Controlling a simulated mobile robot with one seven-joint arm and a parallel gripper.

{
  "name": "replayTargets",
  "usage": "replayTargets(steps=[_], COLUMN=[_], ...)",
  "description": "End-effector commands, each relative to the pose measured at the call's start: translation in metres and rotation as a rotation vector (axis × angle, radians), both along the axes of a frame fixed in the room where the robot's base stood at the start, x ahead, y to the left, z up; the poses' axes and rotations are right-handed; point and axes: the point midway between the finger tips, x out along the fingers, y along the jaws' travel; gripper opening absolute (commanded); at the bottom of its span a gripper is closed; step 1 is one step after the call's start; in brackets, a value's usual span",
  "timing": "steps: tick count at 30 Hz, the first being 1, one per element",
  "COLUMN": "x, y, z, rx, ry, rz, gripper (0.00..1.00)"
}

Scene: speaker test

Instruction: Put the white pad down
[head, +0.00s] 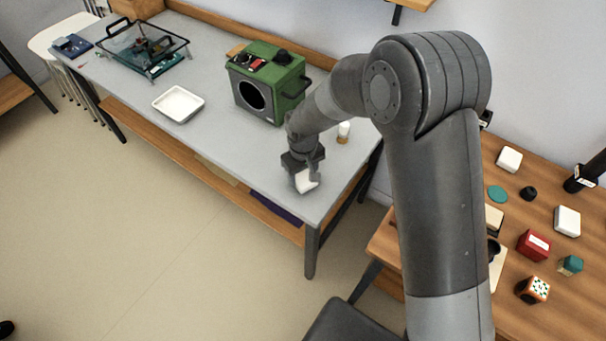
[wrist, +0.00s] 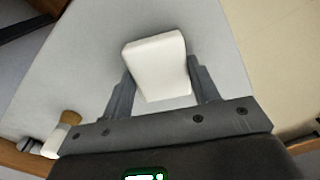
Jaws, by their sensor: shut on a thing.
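The white pad (wrist: 158,68) is a small block with rounded edges, held between the two fingers of my gripper (wrist: 160,88) in the wrist view. In the head view my gripper (head: 306,174) points down over the near right end of the grey table (head: 235,150), with the white pad (head: 305,183) below it. The pad sits a little tilted in the fingers. I cannot tell whether its lower edge touches the table top.
A green box (head: 270,84) with a round dark opening stands behind my gripper. A white tray (head: 178,104) lies to the left. A wooden table (head: 560,310) at right holds several small objects.

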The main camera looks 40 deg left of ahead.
Motion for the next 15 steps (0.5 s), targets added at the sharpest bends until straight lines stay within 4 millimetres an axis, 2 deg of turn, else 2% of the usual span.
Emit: replayTargets(steps=[3, 12, 13, 15], x=[-0.0001, 0.0, 0.0, 0.0001], y=[0.0, -0.0001, 0.0, 0.0], z=[-0.009, -0.0113, -0.0116, -0.0112], rx=[0.0, 0.0, 0.0, 0.001], ry=[0.0, 0.0, 0.0, 0.0], rz=[0.0, 0.0, 0.0, 0.0], gripper=[0.34, 0.34, 0.56, 0.61])
